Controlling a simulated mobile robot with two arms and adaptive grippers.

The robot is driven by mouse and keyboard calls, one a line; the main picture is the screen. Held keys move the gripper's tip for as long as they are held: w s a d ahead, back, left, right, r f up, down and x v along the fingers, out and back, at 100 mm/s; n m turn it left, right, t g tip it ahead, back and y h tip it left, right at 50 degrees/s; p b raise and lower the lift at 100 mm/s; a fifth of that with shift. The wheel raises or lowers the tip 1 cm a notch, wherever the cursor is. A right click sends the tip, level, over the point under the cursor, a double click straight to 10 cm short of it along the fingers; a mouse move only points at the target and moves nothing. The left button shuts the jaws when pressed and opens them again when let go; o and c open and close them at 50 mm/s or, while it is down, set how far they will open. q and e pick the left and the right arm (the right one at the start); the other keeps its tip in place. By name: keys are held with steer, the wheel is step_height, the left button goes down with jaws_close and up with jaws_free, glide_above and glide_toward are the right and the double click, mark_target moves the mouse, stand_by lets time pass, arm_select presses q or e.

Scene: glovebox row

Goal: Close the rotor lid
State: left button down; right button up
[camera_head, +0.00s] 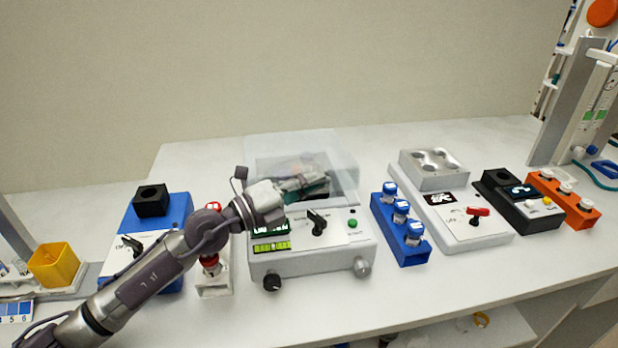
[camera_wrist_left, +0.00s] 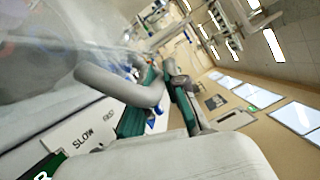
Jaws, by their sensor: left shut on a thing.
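The rotor lid (camera_head: 342,150) is a clear panel at the back of the grey-white machine (camera_head: 312,262) in the middle of the bench. It looks raised and tilted; its exact angle is hard to tell. My left gripper (camera_head: 315,184) reaches over the machine's front panel, partly behind the clear lid. In the left wrist view, my gripper's green-padded fingers (camera_wrist_left: 155,85) are shut on a grey bar (camera_wrist_left: 110,84) that appears to be the lid's handle. The clear lid (camera_wrist_left: 60,45) fills the upper left there. The machine's inside is mostly hidden. My right gripper is not in view.
A blue-based device (camera_head: 175,208) and a red-knobbed white block (camera_head: 212,280) stand left of the machine. A blue rack (camera_head: 405,245) with capped vials stands close to its right. Further right are a white heater block device (camera_head: 475,235), a black box (camera_head: 520,215) and an orange rack (camera_head: 575,212).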

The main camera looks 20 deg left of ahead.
arm_select(q)
steer(key=c, duration=1.5)
jaws_free()
steer(key=shift+w, duration=0.1)
steer(key=shift+a, duration=0.1)
steer(key=shift+s+a+f, duration=0.2)
steer(key=shift+s+a, duration=0.15)
steer(key=shift+s, duration=0.05)
steer(key=v, duration=1.1)
steer(key=shift+r, duration=0.15)
